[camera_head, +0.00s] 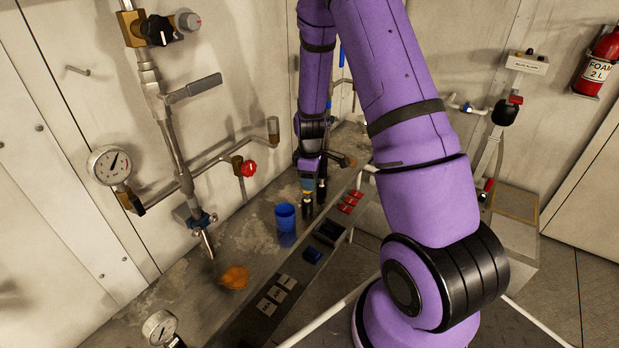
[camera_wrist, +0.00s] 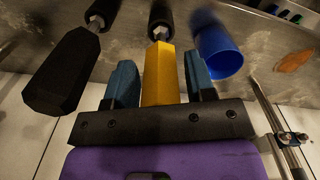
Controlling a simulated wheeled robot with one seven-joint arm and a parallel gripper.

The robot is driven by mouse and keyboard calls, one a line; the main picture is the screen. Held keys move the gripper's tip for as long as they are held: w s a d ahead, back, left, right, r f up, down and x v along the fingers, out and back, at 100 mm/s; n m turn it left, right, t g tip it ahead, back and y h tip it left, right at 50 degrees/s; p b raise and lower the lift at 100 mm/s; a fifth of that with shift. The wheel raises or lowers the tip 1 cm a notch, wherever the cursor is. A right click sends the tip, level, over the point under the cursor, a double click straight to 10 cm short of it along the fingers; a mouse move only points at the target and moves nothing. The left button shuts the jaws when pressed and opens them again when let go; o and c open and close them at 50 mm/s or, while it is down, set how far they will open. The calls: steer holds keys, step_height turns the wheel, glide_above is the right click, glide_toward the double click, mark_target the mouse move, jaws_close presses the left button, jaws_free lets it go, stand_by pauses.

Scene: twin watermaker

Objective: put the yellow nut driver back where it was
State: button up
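The yellow nut driver (camera_wrist: 160,75) has a yellow handle, a short metal shaft and a dark end piece beyond it. In the head view my gripper (camera_head: 309,186) points down over the worktop, and only a small patch of yellow shows there. A black-handled tool (camera_wrist: 60,72) with a similar shaft and dark end stands beside it, to the left in the wrist view. I cannot tell whether the dark ends touch the worktop.
A blue cup (camera_head: 285,216) stands close to my gripper and also shows in the wrist view (camera_wrist: 220,52). An orange cloth-like thing (camera_head: 233,277) lies on the worktop (camera_head: 205,290). Pipes, a red valve (camera_head: 249,168) and a gauge (camera_head: 109,165) line the wall. Red pieces (camera_head: 350,201) lie right.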

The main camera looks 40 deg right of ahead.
steer(key=shift+o, duration=0.4)
step_height(320, 180, up, 12)
steer(key=shift+r, duration=0.15)
steer(key=s+a+r+m+t, duration=0.15)
steer(key=s+a+r, duration=0.25)
steer(key=r, duration=0.5)
steer(key=s+a+r+m+t, duration=0.15)
steer(key=s+a+r, duration=0.3)
steer(key=r, duration=0.45)
steer(key=s+a+r+m+t, duration=0.1)
steer(key=s+r, duration=0.3)
steer(key=s, duration=0.4)
steer(key=s+a+r+m+t, duration=0.1)
steer(key=s+a+r+m, duration=0.3)
steer(key=s, duration=0.5)
steer(key=shift+s, duration=0.25)
